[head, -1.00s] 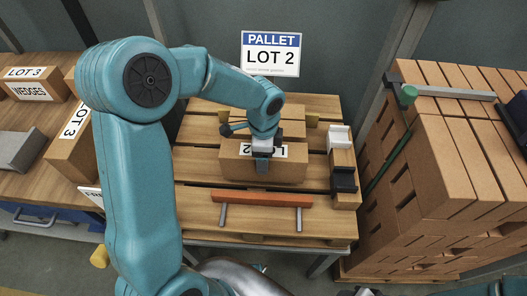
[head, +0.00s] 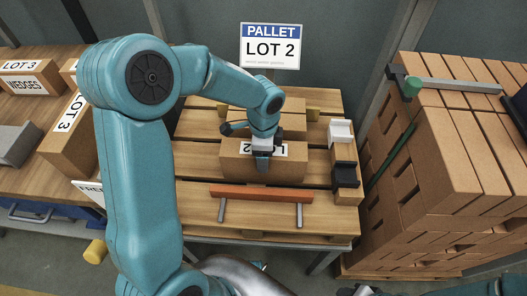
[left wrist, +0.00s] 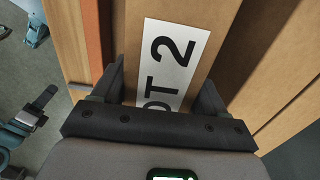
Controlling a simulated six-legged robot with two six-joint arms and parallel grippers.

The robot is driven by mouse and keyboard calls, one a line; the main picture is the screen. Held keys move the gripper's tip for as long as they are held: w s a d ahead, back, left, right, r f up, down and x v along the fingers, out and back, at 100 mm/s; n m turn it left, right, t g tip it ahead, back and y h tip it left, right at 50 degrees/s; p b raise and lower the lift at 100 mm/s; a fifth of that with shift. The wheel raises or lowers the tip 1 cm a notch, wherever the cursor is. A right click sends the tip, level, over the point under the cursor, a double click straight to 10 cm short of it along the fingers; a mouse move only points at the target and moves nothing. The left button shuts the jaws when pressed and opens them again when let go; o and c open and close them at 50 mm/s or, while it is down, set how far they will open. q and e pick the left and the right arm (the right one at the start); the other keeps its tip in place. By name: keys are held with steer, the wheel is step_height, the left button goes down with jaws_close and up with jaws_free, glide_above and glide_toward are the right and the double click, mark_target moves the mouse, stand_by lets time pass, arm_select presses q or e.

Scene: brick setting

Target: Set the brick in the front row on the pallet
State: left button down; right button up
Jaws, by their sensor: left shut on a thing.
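The brown brick (head: 287,172) with a white LOT 2 label lies on the wooden pallet (head: 195,212), in the row nearer the front. My left gripper (head: 262,163) reaches down over its middle and is shut on it, covering part of the label. In the left wrist view the brick (left wrist: 172,65) sits between the two dark fingers, its label running away from the palm. Whether its underside touches the slats cannot be told. Another brick (head: 292,120) lies behind it, partly hidden by my arm.
A red-orange bar (head: 260,195) on two metal legs stands along the pallet's front. A wooden block with white and black holders (head: 344,175) is at its right. A tall brick stack (head: 440,165) stands further right. A bench with LOT 3 boxes (head: 68,145) is left.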

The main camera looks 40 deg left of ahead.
arm_select(q)
steer(key=shift+f, duration=0.2)
jaws_free()
steer(key=shift+s, duration=0.15)
step_height(320, 180, up, 16)
steer(key=p, duration=0.2)
steer(key=shift+r, duration=0.2)
